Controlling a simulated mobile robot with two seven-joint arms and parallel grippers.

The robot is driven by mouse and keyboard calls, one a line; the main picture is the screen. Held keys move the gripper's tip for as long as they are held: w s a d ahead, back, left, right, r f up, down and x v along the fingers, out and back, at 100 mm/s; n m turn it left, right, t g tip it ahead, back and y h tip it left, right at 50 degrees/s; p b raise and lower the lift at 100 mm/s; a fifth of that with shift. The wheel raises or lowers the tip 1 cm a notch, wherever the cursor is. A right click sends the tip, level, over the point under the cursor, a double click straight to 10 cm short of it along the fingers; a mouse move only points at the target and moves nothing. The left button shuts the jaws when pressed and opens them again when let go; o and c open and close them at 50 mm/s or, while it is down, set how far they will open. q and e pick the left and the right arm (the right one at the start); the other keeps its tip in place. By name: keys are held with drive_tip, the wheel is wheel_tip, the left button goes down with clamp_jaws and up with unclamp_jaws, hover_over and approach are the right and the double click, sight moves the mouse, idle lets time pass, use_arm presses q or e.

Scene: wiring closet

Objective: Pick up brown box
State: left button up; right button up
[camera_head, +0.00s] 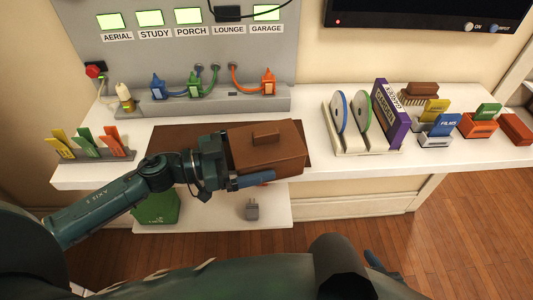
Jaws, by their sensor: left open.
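The brown box (268,151), with a raised handle-like block on its lid, sits on a dark brown mat (172,136) on the white counter. My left gripper (250,180) reaches in from the left and is open at the box's left side. One blue-grey finger lies along the box's lower front edge; the other finger is hidden, and I cannot tell whether the visible one touches. A dark blue-grey piece, perhaps part of my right gripper (383,268), shows at the bottom; its jaws cannot be made out.
A disc rack (347,140) and purple book (387,115) stand right of the box, with several coloured card holders beyond. A holder with yellow, green and orange tags (88,146) is at left. A green bin (156,206) and grey plug (251,209) are on the lower shelf (220,215).

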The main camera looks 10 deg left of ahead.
use_arm(q)
drive_tip(key=shift+d, duration=0.1)
drive_tip(key=c, duration=0.7)
drive_tip(key=shift+r+p, duration=1.25)
drive_tip(key=shift+r, duration=3.8)
drive_tip(key=shift+c, duration=0.2)
